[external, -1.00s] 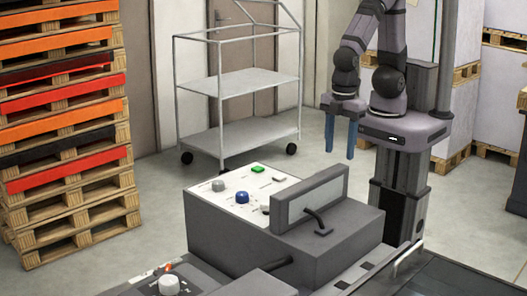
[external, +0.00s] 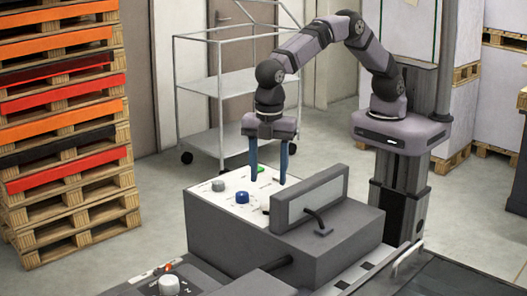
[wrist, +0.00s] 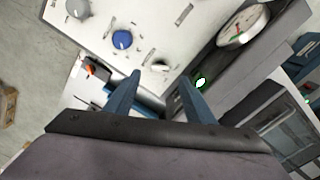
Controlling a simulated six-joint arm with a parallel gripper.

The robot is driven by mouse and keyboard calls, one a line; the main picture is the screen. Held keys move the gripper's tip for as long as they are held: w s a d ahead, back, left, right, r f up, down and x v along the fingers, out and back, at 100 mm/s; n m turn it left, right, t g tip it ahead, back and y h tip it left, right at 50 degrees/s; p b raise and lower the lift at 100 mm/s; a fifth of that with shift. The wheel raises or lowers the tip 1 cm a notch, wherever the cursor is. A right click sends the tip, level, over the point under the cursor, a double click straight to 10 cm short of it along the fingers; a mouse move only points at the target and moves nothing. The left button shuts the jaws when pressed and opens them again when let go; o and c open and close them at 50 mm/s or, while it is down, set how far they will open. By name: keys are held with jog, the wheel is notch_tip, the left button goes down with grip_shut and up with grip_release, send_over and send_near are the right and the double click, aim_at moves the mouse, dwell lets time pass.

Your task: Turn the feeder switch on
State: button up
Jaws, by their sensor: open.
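The white-topped control panel (external: 215,201) carries a grey knob (external: 218,185), a blue knob (external: 242,196) and a green button (external: 257,169) partly hidden by my gripper. In the wrist view the grey knob (wrist: 77,8), the blue knob (wrist: 122,39) and a small white knob (wrist: 160,66) show. The labels are too small to read, so I cannot tell which control is the feeder switch. My gripper (external: 269,180) points down over the back right part of the panel, open and empty. In the wrist view its fingertips (wrist: 159,80) are apart, just below the white knob.
A grey box with a raised screen housing (external: 310,198) stands right of the panel. A round dial (wrist: 241,26) shows in the wrist view. A wire trolley (external: 207,100) stands behind.

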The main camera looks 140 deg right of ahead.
jog(key=shift+w+a+f, duration=0.1)
jog(key=shift+w+a, duration=0.05)
jog(key=shift+w, duration=0.1)
jog(key=shift+f, duration=0.1)
jog(key=shift+f+p, duration=1.35)
jog(key=shift+f, duration=2.2)
jog(key=c, duration=1.1)
